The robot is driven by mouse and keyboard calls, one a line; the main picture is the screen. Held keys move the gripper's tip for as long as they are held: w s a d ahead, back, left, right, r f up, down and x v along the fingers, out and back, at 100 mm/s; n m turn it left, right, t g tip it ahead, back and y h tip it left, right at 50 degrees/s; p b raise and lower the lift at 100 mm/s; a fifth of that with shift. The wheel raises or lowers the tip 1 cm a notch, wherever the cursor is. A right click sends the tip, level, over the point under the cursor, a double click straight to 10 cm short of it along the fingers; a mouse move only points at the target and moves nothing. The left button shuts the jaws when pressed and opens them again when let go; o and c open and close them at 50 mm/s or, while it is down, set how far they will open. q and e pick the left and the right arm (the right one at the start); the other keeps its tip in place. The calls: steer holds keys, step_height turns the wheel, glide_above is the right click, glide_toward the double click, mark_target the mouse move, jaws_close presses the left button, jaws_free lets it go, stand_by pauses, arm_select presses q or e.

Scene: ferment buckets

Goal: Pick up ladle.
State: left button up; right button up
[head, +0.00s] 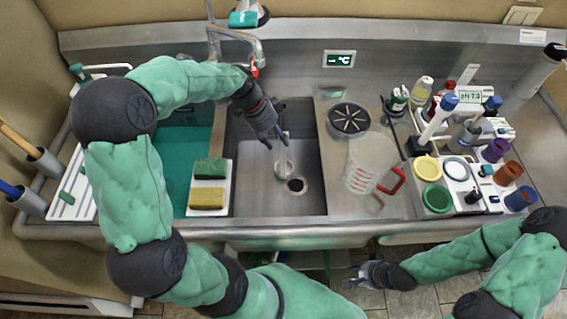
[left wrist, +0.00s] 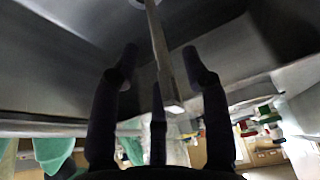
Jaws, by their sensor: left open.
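The ladle (head: 284,168) is in the steel sink basin, its round bowl low near the drain and its handle rising toward my left gripper. My left gripper (head: 277,146) is open above the basin, fingers pointing down around the upper handle. In the left wrist view the ladle's grey handle (left wrist: 160,45) runs between the spread fingers of the left gripper (left wrist: 160,52), with gaps visible on both sides. The bowl is mostly cut off at the top there. My right gripper (head: 364,274) is in front of the counter, away from the ladle, its fingers apart.
A teal-filled basin (head: 197,140) lies left of the sink, with green and yellow sponges (head: 208,184) on a white tray between. The faucet (head: 240,36) is behind the sink.

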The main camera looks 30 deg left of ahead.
mark_target(284, 151)
arm_select(q)
steer(key=b+x, duration=0.2)
steer(key=x, duration=0.3)
steer(key=shift+s+d, duration=0.1)
steer(key=shift+d, duration=0.05)
steer(key=shift+r, duration=0.1)
jaws_close()
